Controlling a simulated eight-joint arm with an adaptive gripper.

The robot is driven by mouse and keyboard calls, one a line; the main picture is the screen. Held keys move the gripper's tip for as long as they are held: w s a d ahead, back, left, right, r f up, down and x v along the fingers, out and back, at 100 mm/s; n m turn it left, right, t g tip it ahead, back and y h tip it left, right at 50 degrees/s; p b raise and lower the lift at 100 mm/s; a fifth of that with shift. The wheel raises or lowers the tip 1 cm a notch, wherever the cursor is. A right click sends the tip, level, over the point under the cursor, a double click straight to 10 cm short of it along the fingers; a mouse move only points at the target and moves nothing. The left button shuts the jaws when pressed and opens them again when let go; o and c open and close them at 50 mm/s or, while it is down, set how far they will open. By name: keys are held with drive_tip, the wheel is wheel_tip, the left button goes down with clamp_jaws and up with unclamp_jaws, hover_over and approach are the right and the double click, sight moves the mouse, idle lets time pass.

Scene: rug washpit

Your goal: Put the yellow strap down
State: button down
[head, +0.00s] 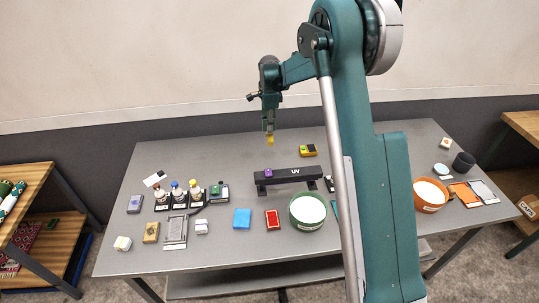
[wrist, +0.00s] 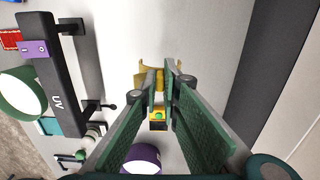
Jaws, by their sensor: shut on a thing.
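The yellow strap (head: 270,141) hangs at the tip of my gripper (head: 269,127), above the back part of the grey table (head: 200,150). In the wrist view my gripper (wrist: 165,88) is shut on the strap (wrist: 146,76), whose ends stick out past the fingertips. I cannot tell the exact height of the strap above the table; it looks clear of the top. Part of the strap is hidden by the fingers.
A black UV bar (head: 290,175) stands in front of my gripper, and a yellow device (head: 308,150) lies to its right. A green bowl (head: 308,210), bottles (head: 177,193) and small boxes fill the front and left. The back left of the table is bare.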

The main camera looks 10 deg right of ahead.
wheel_tip(320, 180, down, 6)
idle(0.5)
drive_tip(key=shift+f, duration=0.1)
drive_tip(key=shift+f, duration=1.85)
drive_tip(key=shift+f, duration=0.2)
drive_tip(key=c, duration=2.6)
unclamp_jaws()
drive_tip(key=shift+r, duration=0.2)
wheel_tip(320, 180, up, 12)
drive_tip(key=shift+f, duration=0.15)
drive_tip(key=shift+r, duration=0.2)
